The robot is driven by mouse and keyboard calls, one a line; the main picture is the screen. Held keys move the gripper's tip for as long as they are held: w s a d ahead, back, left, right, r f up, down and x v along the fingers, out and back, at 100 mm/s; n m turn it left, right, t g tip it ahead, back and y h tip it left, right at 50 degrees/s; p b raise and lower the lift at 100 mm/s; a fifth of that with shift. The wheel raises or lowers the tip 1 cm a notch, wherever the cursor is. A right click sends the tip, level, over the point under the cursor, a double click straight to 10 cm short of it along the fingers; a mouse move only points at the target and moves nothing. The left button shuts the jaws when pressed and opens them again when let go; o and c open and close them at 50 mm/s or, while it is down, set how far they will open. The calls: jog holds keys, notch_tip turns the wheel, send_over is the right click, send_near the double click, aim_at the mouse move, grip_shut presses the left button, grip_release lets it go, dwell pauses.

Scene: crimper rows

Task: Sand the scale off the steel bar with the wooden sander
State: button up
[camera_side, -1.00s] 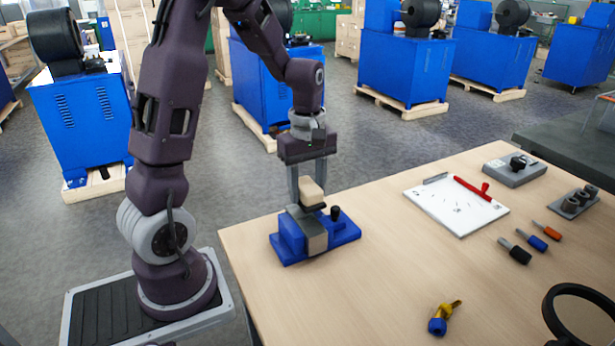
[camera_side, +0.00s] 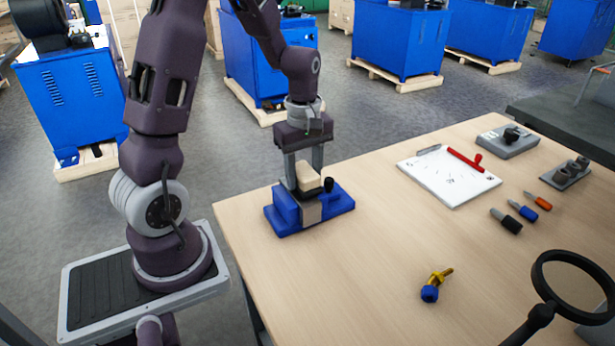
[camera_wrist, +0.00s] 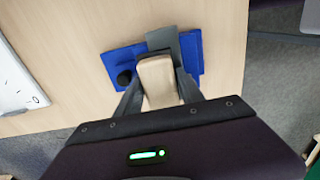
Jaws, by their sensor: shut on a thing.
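My gripper (camera_side: 304,182) is shut on the wooden sander (camera_side: 308,179), a pale block with rounded edges. It also shows between the fingers in the wrist view (camera_wrist: 157,82). The steel bar (camera_side: 311,212) is a flat grey piece on the blue fixture (camera_side: 341,203), which stands near the table's left edge. In the wrist view the bar (camera_wrist: 164,40) sticks out past the sander. The sander is right over the bar, at or very near its surface; I cannot tell if they touch. The sander hides part of the bar, and scale cannot be made out.
A black knob (camera_side: 328,184) stands on the fixture, close beside the sander. To the right are a clipboard (camera_side: 448,184) with a red tool, several screwdriver-like tools, a yellow-and-blue item (camera_side: 432,288) and a black ring-shaped magnifier (camera_side: 572,282). The table between is clear.

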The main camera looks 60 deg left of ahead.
aim_at(301, 167)
jog(key=shift+a+r, duration=0.1)
jog(key=shift+a, duration=0.6)
jog(key=shift+r, duration=4.05)
